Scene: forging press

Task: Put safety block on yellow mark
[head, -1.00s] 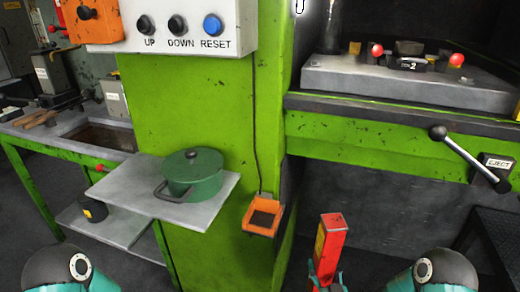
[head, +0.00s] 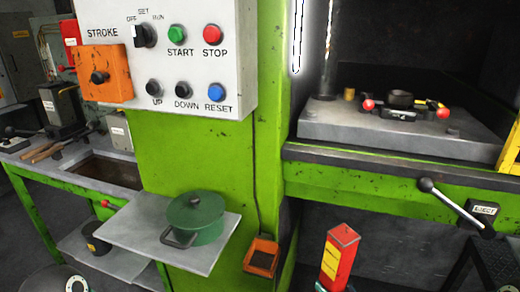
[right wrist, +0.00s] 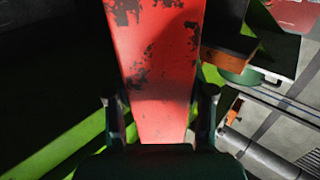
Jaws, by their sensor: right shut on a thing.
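The safety block is a worn red bar (head: 338,258) with a yellow label on one side. It stands slightly tilted at the bottom of the head view, in front of the dark space under the press bed. My right gripper (head: 335,286) is shut on its lower part, mostly below the picture edge. In the right wrist view the red block (right wrist: 155,60) runs up between the two dark fingers (right wrist: 160,112). I cannot make out a yellow mark on the press bed (head: 340,122). My left gripper is not in view.
A tool with red-tipped ends (head: 405,104) sits on the bed. A yellow piece (head: 511,150) shows at the right edge. The eject lever (head: 455,204) juts from the press front. A shelf (head: 130,228) holds a green pot (head: 196,220). The control panel (head: 190,55) is upper left.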

